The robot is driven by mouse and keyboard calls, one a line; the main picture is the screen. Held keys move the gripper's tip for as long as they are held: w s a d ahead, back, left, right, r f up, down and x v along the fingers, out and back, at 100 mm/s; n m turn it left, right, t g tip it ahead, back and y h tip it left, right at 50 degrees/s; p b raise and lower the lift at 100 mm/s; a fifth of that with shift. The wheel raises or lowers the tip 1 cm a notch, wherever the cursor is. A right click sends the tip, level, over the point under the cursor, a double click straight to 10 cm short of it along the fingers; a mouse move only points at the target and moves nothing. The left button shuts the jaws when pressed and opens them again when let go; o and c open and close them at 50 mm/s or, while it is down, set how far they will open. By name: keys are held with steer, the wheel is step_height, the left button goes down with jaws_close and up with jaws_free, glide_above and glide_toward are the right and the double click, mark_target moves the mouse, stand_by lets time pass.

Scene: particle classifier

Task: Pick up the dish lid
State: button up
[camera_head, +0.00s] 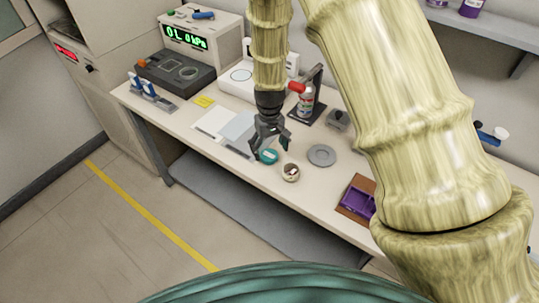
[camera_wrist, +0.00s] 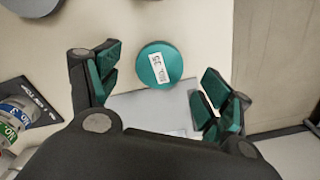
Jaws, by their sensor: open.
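A round teal lid (camera_head: 268,156) with a white label lies on the bench near its front edge. It also shows in the wrist view (camera_wrist: 159,65), where its label carries dark print. My gripper (camera_head: 270,148) points down above the lid. In the wrist view its teal-padded fingers (camera_wrist: 164,82) are spread wide, with the lid between and slightly beyond them, touching neither. The gripper is empty. A small open round dish (camera_head: 290,172) with something in it stands just right of the lid in the head view.
A grey disc (camera_head: 321,155) lies right of the dish, and a purple tray (camera_head: 358,200) farther right. A pale sheet (camera_head: 215,121) lies left of the lid. A bottle (camera_head: 306,101) on a black stand is behind. The bench edge is close in front.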

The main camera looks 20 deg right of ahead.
mark_target(269, 155)
steer(key=f, duration=0.3)
steer(key=shift+w+f+p, duration=0.15)
steer(key=shift+w+p, duration=0.15)
steer(key=shift+p, duration=0.05)
steer(key=shift+s, duration=0.2)
steer(key=shift+w, duration=0.1)
steer(key=shift+c, duration=0.5)
steer(key=c, duration=0.9)
